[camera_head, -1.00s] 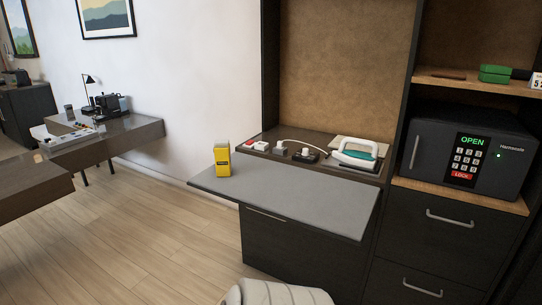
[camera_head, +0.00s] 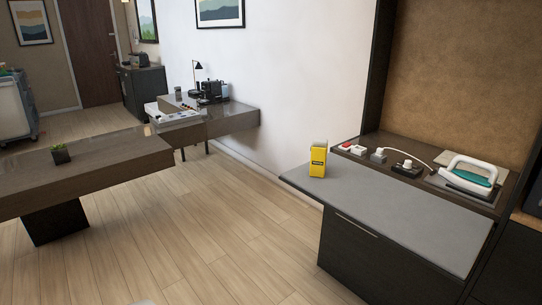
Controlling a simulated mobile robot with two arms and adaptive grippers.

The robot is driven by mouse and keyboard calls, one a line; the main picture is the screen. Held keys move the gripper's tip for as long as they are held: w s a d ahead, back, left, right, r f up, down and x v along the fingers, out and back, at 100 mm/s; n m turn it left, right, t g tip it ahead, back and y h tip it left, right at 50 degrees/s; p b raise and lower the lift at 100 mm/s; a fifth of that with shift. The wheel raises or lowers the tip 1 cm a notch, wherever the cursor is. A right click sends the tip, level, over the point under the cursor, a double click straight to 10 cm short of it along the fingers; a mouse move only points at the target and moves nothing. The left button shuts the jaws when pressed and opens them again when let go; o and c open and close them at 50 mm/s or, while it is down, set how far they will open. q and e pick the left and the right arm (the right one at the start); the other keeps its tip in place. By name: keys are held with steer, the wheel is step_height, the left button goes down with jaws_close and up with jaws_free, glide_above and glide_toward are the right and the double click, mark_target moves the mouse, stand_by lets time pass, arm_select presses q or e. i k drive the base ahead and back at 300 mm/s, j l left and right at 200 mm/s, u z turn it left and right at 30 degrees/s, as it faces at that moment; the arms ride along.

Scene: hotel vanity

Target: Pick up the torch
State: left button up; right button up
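I cannot make out a torch for certain in the current head view. A yellow upright box-like item (camera_head: 318,160) stands near the left end of the grey fold-down board (camera_head: 400,208); it looks like a carton rather than a torch. Neither of my grippers is in view.
An iron (camera_head: 468,175), a black socket block (camera_head: 408,168) and small red and white items (camera_head: 352,149) sit on the ledge behind the board. Open wooden floor (camera_head: 200,235) lies between.

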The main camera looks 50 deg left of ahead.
mark_target(320, 147)
steer(key=u, duration=1.3)
steer(key=i+l, duration=0.2)
steer(key=l, duration=0.15)
steer(key=i+l+u, duration=0.1)
steer(key=l, duration=0.25)
steer(key=i+j, duration=0.05)
steer(key=i, duration=0.05)
